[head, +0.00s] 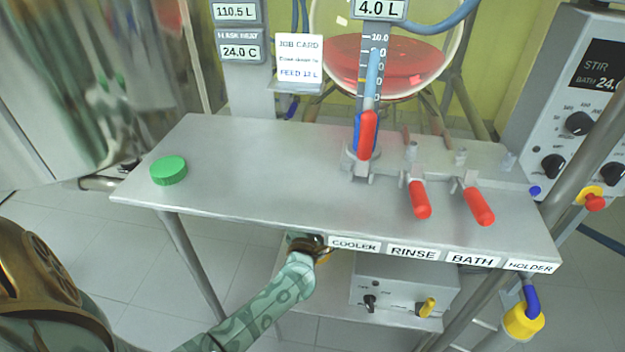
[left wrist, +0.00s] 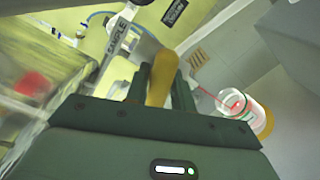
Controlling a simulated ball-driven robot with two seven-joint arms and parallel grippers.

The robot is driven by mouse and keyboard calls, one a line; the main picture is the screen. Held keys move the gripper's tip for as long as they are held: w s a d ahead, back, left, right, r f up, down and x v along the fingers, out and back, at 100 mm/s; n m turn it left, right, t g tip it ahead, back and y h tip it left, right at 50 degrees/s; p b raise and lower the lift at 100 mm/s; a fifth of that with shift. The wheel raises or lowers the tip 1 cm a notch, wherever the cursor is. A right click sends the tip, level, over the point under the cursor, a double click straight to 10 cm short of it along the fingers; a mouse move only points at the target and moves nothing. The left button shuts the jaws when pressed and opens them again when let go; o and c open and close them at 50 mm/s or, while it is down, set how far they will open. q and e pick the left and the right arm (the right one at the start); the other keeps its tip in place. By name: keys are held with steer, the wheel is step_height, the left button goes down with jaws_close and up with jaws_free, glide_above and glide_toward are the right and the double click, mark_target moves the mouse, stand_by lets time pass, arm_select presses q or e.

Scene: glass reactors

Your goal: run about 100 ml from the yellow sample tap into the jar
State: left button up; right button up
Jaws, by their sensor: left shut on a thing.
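In the left wrist view my left gripper (left wrist: 160,92) is shut on the yellow handle (left wrist: 163,72) of the sample tap. A white label reading SAMPLE (left wrist: 117,42) is beside it. The jar (left wrist: 236,102), clear with a pale rim, is to the right of the gripper and apart from it. Red and green lines show at the jar; I cannot tell if the red is liquid or a mark, nor the level. In the head view my left arm reaches under the bench edge, its fingers hidden. A green lid (head: 169,170) lies on the bench. My right gripper is out of view.
The steel bench (head: 260,190) carries red-handled valves (head: 420,199) at its right and is mostly clear at its left. A grey control box (head: 400,285) stands below it. A round vessel with red liquid (head: 390,68) is behind. A stirrer unit (head: 575,110) is at right.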

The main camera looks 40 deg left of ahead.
arm_select(q)
steer(key=shift+f+n, duration=0.1)
steer(key=shift+n, duration=0.5)
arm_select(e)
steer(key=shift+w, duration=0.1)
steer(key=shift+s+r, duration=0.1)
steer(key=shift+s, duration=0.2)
arm_select(q)
steer(key=o, duration=0.9)
steer(key=shift+s, duration=0.1)
steer(key=shift+s+d, duration=0.15)
steer(key=p+v, duration=0.5)
steer(key=v, duration=1)
steer(key=shift+s, duration=0.4)
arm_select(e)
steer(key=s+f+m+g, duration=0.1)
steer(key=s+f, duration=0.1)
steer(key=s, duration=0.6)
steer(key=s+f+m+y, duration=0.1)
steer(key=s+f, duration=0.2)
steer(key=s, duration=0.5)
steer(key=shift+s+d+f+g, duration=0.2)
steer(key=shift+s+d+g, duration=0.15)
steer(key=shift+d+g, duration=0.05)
